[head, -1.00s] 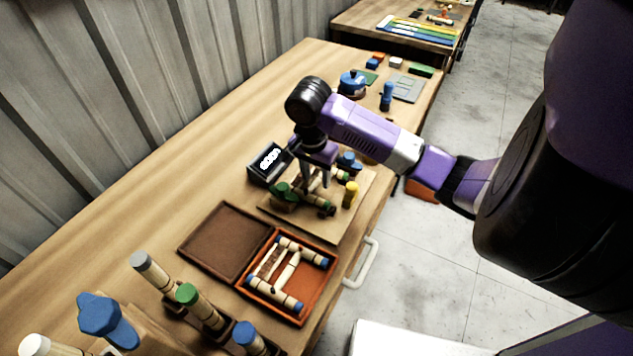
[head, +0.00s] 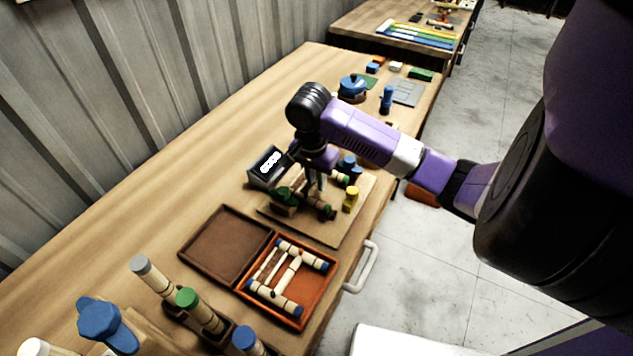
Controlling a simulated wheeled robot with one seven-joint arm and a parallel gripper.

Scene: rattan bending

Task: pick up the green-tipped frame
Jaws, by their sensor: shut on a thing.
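The green-tipped frame (head: 307,201), pale rattan with dark green ends, is on the wooden board, partly hidden by my gripper and the pegs. My gripper (head: 316,186) points down over the board and is shut on the frame's middle part. The exact contact is small and partly hidden. I see no clear gap between the frame and the board.
A yellow peg (head: 350,197) and blue pegs (head: 348,164) stand close around the frame. A dark display box (head: 267,167) is at left. An open orange box (head: 318,311) holds a blue-tipped frame (head: 288,275). Capped rattan rolls (head: 197,305) stand in front.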

